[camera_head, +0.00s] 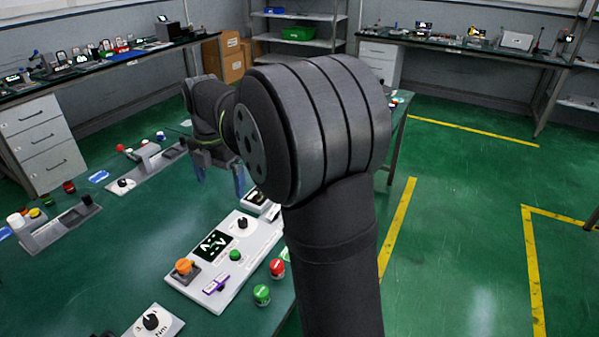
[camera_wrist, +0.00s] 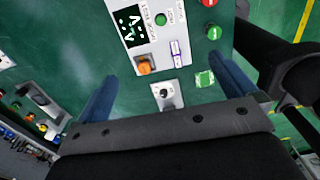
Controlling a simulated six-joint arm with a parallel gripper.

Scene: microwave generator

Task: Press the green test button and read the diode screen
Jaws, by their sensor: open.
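A white panel (camera_head: 225,262) lies on the green table, with a black diode screen (camera_head: 213,245) showing light angular marks, too small to read surely. A small green button (camera_head: 235,255) sits right of the screen on the panel. It also shows in the wrist view (camera_wrist: 160,19), beside the screen (camera_wrist: 131,27). An orange button (camera_head: 184,266), a purple switch (camera_head: 216,284) and a black knob (camera_head: 243,223) share the panel. My gripper (camera_head: 218,174) is open and empty, with blue fingers above the table on the panel's far side, apart from the button.
Loose red (camera_head: 277,267) and green (camera_head: 261,294) buttons stand right of the panel. A knob box (camera_head: 152,322) lies in front. Other devices (camera_head: 150,165) stand along the table's left. My arm hides part of the table's right side.

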